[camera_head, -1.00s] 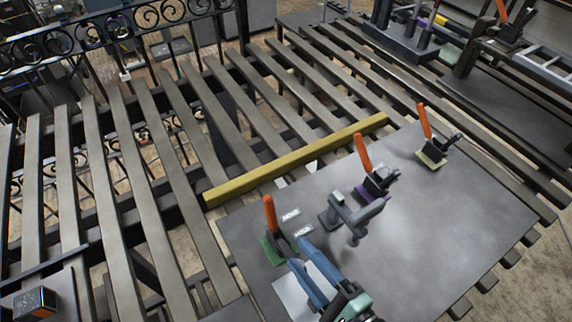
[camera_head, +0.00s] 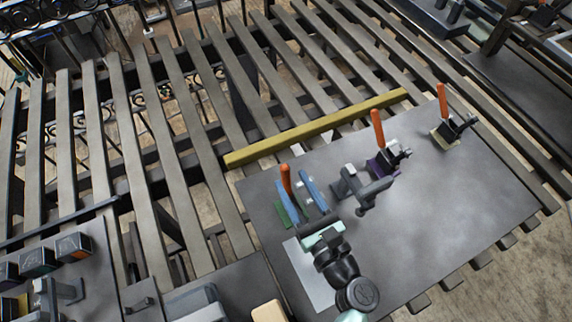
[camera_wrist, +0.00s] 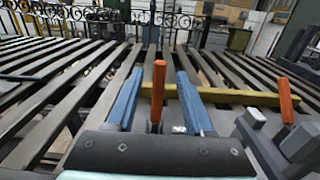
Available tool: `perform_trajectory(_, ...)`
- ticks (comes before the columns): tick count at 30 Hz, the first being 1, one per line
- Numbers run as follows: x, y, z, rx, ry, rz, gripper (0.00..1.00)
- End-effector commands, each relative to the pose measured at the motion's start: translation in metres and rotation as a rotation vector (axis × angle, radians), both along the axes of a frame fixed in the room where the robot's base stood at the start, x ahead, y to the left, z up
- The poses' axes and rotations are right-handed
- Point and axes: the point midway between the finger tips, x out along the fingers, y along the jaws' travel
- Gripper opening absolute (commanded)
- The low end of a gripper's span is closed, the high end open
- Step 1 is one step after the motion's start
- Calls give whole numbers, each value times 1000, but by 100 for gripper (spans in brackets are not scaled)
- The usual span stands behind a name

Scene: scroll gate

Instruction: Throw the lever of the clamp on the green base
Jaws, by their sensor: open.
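The clamp on the green base (camera_head: 282,211) stands at the left part of the grey plate. Its orange lever (camera_head: 286,179) points upright. In the wrist view the lever (camera_wrist: 158,90) stands between my two blue fingers. My gripper (camera_head: 297,187) is open, with one finger on each side of the lever and a gap on both sides. In the wrist view my gripper (camera_wrist: 160,92) also shows open. The lower part of the clamp is mostly hidden behind my gripper's palm in the wrist view.
A purple-based clamp (camera_head: 383,163) and a yellow-based clamp (camera_head: 445,135), both with upright orange levers, stand to the right. A grey fixture (camera_head: 357,187) stands close right of my gripper. A yellow bar (camera_head: 315,128) runs along the plate's (camera_head: 460,205) far edge.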

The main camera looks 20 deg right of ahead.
Motion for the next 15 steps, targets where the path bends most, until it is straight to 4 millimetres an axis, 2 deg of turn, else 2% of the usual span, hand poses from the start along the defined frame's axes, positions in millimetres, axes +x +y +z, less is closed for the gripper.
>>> perform_trajectory(1,10,0,2,-1,-2,2,52)
perform_trajectory(6,33,1,1,-2,-1,1,52)
perform_trajectory(15,44,2,0,-1,0,0,52)
